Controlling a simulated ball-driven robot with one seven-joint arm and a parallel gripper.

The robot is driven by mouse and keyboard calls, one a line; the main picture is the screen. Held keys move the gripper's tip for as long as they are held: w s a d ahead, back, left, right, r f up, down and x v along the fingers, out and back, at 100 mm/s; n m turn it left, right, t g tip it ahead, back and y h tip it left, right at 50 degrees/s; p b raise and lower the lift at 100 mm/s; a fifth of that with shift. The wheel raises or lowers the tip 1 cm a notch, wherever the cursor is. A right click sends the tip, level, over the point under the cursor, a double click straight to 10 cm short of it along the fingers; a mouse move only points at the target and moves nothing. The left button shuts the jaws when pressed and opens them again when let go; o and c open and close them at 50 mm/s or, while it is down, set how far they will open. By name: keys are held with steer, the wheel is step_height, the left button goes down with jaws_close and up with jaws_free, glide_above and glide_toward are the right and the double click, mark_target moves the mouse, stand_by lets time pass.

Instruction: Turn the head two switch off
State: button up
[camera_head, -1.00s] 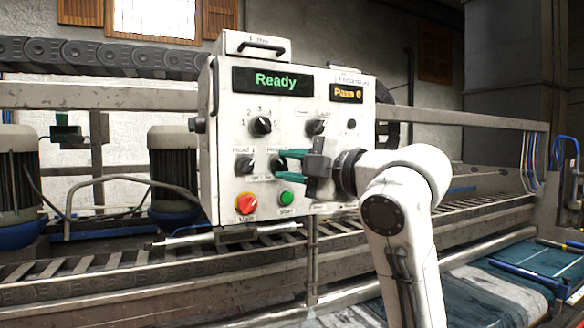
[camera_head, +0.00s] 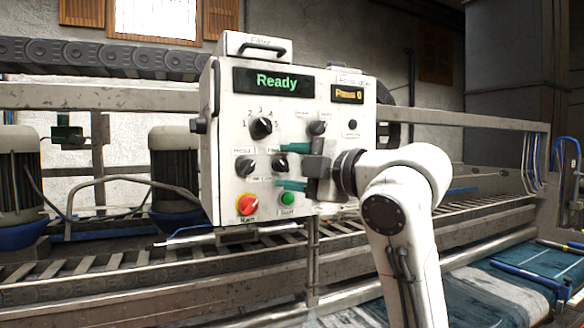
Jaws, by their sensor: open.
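A white control box (camera_head: 222,100) hangs above the conveyor. Low on its face are two black rotary knobs side by side, a left one (camera_head: 245,166) and a right one (camera_head: 279,162). Their labels are too small to read surely, so I cannot confirm which is head two. My gripper (camera_head: 285,166) is open and empty, its green fingers pointing left at the panel. One fingertip is above the right knob and one below it. The knob shows between the tips; I cannot tell whether they touch it. My wrist hides part of the panel's lower right.
The red and yellow knob (camera_head: 247,205) and green button (camera_head: 287,199) sit just below the gripper. A larger selector (camera_head: 261,128) and another knob (camera_head: 318,128) are above. The display (camera_head: 274,81) reads "Ready". A roller conveyor (camera_head: 130,272) runs beneath the box.

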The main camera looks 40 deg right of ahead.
steer(key=shift+s, duration=0.1)
steer(key=s+d+b, duration=0.1)
steer(key=s+b, duration=0.1)
steer(key=s, duration=0.8)
steer(key=shift+s+b, duration=0.3)
steer(key=shift+b, duration=0.05)
steer(key=shift+d+f, duration=0.15)
steer(key=w+a+f+m+g, duration=0.1)
steer(key=w+f+m+g, duration=0.3)
steer(key=f, duration=0.9)
steer(key=w+f+m, duration=0.2)
steer(key=f+m, duration=0.4)
steer(key=f, duration=0.7)
steer(key=s+a+f+m+g, duration=0.2)
steer(key=s+a+f+g, duration=0.1)
steer(key=f, duration=0.7)
steer(key=s+a+f+m+g, duration=0.2)
steer(key=s+a+f, duration=0.1)
steer(key=f, duration=0.8)
steer(key=s+a+f+m+g+h, duration=0.2)
steer(key=s+f+g, duration=0.6)
steer(key=s+f, duration=1.1)
steer(key=s+a+m, duration=0.1)
steer(key=s, duration=0.2)
steer(key=shift+m, duration=0.4)
